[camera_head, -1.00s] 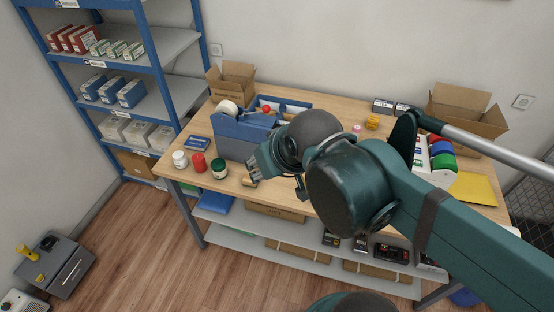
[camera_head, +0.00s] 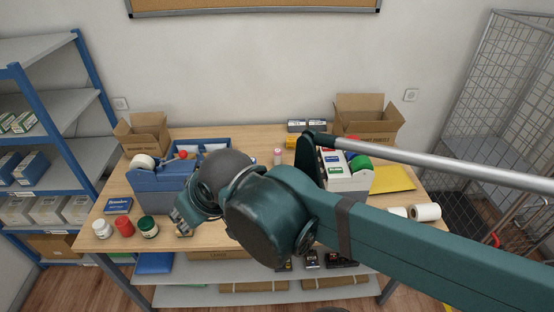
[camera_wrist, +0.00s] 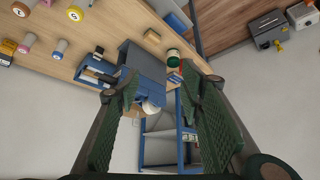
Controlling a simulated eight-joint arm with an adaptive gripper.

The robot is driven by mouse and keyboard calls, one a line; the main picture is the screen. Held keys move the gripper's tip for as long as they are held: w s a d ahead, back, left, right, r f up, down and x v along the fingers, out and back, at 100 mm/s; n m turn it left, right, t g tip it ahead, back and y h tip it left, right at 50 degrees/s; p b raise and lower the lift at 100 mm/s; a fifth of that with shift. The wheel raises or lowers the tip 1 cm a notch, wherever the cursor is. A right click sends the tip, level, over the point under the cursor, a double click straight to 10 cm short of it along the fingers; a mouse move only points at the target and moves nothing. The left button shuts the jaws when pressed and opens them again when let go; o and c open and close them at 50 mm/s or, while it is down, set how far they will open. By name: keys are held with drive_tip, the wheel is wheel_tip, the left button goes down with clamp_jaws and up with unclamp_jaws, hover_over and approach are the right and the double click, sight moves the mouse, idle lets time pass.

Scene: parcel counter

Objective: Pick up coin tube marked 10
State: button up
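My gripper (camera_head: 182,214) is over the front left of the counter, in front of a blue-grey caddy (camera_head: 158,181). In the wrist view my gripper (camera_wrist: 162,82) has its two dark green pads wide apart, with nothing between them. I cannot read which is marked 10. In the head view a pink-topped tube (camera_head: 278,157) stands mid-counter; my arm hides much around it.
A white jar (camera_head: 102,230), a red jar (camera_head: 125,228) and a green jar (camera_head: 148,228) stand left of my gripper. Open cardboard boxes stand at back left (camera_head: 147,137) and back right (camera_head: 365,124). A yellow envelope (camera_head: 393,179) lies at the right.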

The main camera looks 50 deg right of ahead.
drive_tip(key=shift+o, duration=0.5)
drive_tip(key=shift+w+d, duration=0.1)
drive_tip(key=w+d+m+g+h, duration=0.15)
drive_tip(key=w+d+m, duration=0.25)
drive_tip(key=w+d, duration=0.6)
drive_tip(key=m+g+h+p, duration=0.1)
drive_tip(key=m+g+h, duration=0.3)
drive_tip(key=m, duration=0.7)
approach(276, 152)
drive_tip(key=shift+g+y, duration=0.35)
drive_tip(key=shift+y, duration=0.2)
drive_tip(key=x, duration=0.5)
drive_tip(key=shift+w+d+f, duration=0.15)
drive_tip(key=shift+w+d, duration=0.2)
drive_tip(key=shift+w, duration=0.05)
drive_tip(key=shift+s+d+f+m, duration=0.15)
drive_tip(key=shift+d+f+m, duration=0.25)
drive_tip(key=shift+d+f, duration=0.05)
drive_tip(key=shift+x, duration=1.3)
